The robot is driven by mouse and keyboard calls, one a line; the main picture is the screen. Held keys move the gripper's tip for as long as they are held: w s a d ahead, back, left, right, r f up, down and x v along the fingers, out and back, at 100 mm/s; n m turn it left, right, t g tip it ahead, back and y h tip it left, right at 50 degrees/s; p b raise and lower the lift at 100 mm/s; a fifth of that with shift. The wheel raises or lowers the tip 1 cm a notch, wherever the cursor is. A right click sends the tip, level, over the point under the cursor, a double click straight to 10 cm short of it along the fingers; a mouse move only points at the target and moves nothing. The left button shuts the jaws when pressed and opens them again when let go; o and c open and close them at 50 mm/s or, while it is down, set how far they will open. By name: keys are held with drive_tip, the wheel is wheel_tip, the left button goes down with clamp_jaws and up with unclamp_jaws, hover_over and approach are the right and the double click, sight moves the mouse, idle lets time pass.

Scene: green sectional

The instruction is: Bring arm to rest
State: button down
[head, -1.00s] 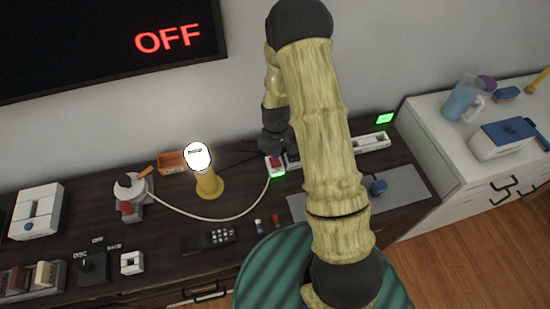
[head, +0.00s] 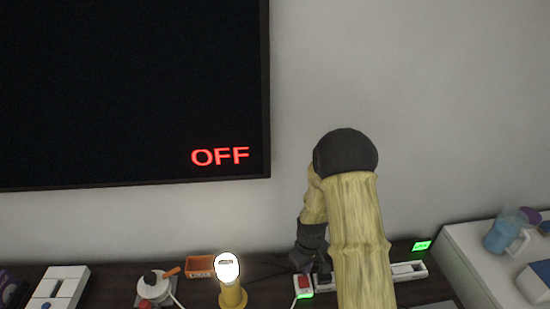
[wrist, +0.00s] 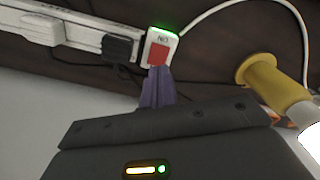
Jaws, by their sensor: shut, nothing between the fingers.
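My gripper (head: 318,266) is at the back of the dark counter, just by the white switch with a red button (head: 303,284) and a green glow. In the wrist view my gripper's fingers (wrist: 157,88) are together and empty, with their tips at or very near the red button (wrist: 158,53); I cannot tell whether they touch it. My arm's yellow links rise in front of the counter in the head view and hide part of it.
A white power strip (wrist: 62,30) lies beside the switch. A lit yellow lamp (head: 232,295) stands to the left, near an orange tray (head: 200,266). A wall screen (head: 130,90) reads OFF. A white cabinet (head: 480,270) with a blue pitcher (head: 503,235) is at right.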

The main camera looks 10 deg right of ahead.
drive_tip(key=s+r+m+t, duration=0.1)
drive_tip(key=s+r+m, duration=0.2)
drive_tip(key=s+r, duration=0.4)
drive_tip(key=s+r+m+t, duration=0.1)
drive_tip(key=s+r+m, duration=0.2)
drive_tip(key=s+r, duration=0.4)
wheel_tip(320, 180, up, 6)
drive_tip(key=shift+s+f+t, duration=0.1)
drive_tip(key=shift+s+t, duration=0.15)
drive_tip(key=shift+t, duration=0.05)
idle(0.4)
